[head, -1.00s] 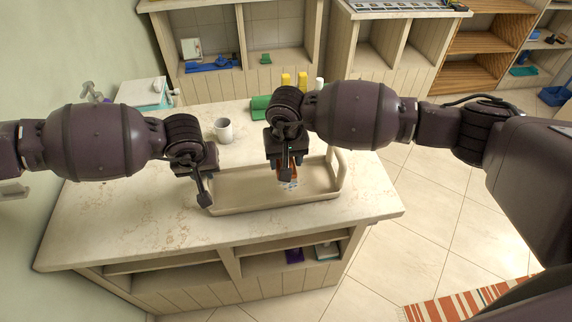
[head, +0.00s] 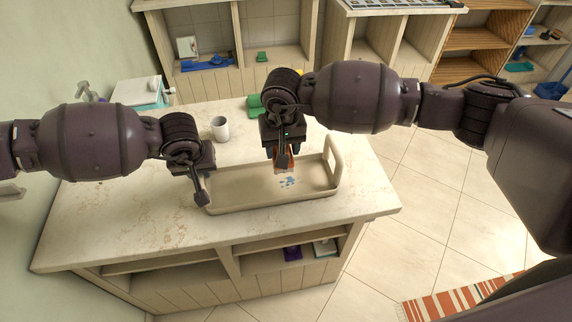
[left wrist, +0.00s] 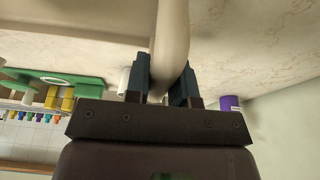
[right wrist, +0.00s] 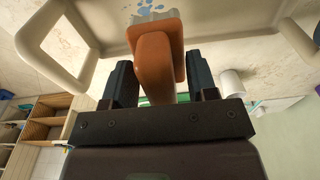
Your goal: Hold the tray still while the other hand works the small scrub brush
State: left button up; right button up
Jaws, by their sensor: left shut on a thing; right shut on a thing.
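The beige tray (head: 245,205) sits on the counter, with an upright loop handle at its right end. My left gripper (head: 201,196) is at its left end; in the left wrist view the tray's handle (left wrist: 170,40) runs between the fingers (left wrist: 168,80). The small scrub brush (head: 290,162) is orange-brown and partly hidden behind my right gripper (head: 283,157). In the right wrist view the brush's handle (right wrist: 154,65) is between the fingers (right wrist: 160,80). Blue marks (head: 288,182) lie on the tray floor, in front of the brush in the head view.
A white mug (head: 220,129) stands behind the tray. A green item (head: 254,105) is at the counter's back, partly hidden by my right arm. A white and teal box (head: 140,93) is at the back left. The counter's front left is clear.

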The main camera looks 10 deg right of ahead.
jog(key=shift+f, duration=3.35)
jog(key=shift+d+f, duration=0.35)
jog(key=shift+f, duration=0.3)
jog(key=shift+d+f, duration=0.1)
jog(key=shift+d, duration=1.35)
jog(key=shift+a, duration=1.9)
jog(key=shift+d+r, duration=0.1)
jog(key=shift+r, duration=4)
jog(key=shift+f, duration=0.1)
